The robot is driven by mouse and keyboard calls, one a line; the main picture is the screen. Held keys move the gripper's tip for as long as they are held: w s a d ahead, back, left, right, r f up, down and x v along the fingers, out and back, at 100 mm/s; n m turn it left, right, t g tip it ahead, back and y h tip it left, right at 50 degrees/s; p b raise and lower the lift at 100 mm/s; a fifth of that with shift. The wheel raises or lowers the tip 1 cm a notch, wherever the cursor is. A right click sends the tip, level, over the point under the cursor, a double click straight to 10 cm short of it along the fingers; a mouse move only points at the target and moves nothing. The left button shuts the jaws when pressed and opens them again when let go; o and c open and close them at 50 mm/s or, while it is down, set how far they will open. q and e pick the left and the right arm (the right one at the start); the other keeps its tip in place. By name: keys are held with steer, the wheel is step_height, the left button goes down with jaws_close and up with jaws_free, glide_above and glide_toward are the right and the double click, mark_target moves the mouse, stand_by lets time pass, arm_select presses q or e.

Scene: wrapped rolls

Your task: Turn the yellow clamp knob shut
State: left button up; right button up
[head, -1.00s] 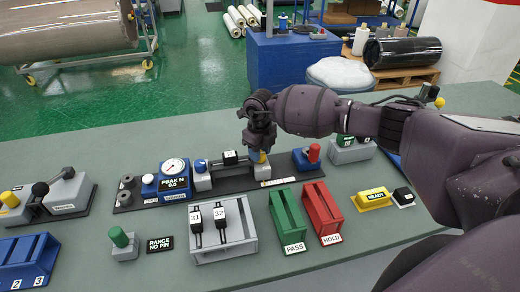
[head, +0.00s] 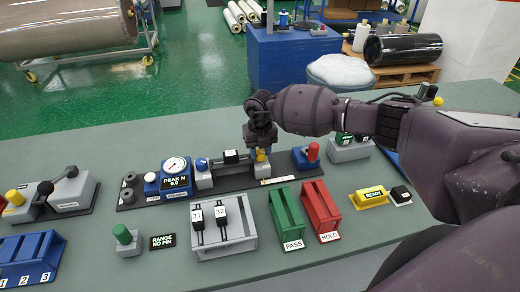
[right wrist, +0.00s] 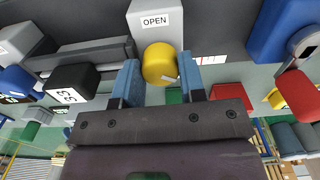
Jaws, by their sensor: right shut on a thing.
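The yellow clamp knob (head: 261,156) sits on a pale grey clamp block (head: 263,169) at the right part of the dark tester base. My right gripper (head: 261,148) comes down from above onto the knob and partly hides it. In the right wrist view the yellow knob (right wrist: 160,64) lies between the two blue fingertips of my right gripper (right wrist: 160,76), which is shut on it. The clamp block (right wrist: 155,25) carries a label reading OPEN. My left gripper is out of view.
A blue block with a red knob (head: 312,153) stands close right of the clamp. A gauge unit reading PEAK N 0.0 (head: 175,178) is to the left. The green PASS tray (head: 287,217) and red HOLD tray (head: 321,209) lie in front.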

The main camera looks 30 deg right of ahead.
mark_target(260, 151)
steer(key=shift+r, duration=0.1)
steer(key=o, duration=0.9)
steer(key=shift+r, duration=0.1)
steer(key=shift+r, duration=0.3)
steer(key=shift+r+b, duration=0.35)
steer(key=shift+r, duration=4.65)
